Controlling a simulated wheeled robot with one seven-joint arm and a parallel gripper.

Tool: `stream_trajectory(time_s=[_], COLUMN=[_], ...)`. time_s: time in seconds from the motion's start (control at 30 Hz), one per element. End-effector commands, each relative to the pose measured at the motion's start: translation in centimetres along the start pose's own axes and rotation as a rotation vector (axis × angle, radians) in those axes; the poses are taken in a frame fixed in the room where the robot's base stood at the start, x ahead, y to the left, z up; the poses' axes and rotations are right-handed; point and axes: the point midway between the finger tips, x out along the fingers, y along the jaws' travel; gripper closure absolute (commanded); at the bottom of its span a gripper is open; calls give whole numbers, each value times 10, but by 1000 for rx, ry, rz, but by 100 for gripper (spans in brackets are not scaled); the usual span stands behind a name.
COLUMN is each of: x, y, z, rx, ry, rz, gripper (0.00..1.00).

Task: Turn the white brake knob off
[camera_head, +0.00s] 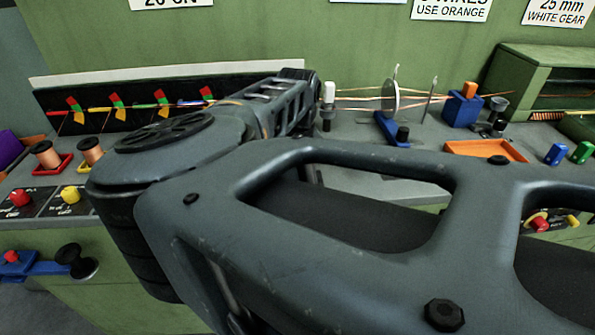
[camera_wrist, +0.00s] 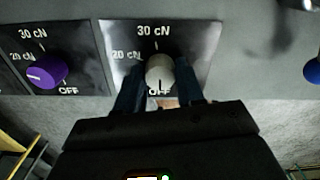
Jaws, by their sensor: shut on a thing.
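The white brake knob (camera_wrist: 159,68) stands on a dark dial plate (camera_wrist: 205,43) in the wrist view. The plate reads 30 cN at the top, 20 cN at the left and OFF at the bottom. A short dark line shows on the knob's lower side, facing the OFF label. My gripper (camera_wrist: 160,77) has one dark finger on each side of the knob and is shut on it. The fingers partly cover the plate's lower part. In the head view my arm hides the white knob and the gripper.
A purple knob (camera_wrist: 47,71) on a similar plate is close on the left in the wrist view. A blue thing (camera_wrist: 313,71) is at the right edge.

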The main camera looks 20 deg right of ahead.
Motion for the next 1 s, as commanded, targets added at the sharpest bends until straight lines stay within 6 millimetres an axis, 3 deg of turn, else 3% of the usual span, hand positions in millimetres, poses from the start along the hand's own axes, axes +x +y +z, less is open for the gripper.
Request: stream_trajectory(time_s=[0.47,0.5,0.73,1.0], x=[-2,-2,-1,-2], y=[0,0,0,0], z=[2,2,1,1], rx=[-15,-15,-14,-13], ry=[-5,-5,-3,-2], rz=[0,0,0,0], gripper=[93,60,38,37])
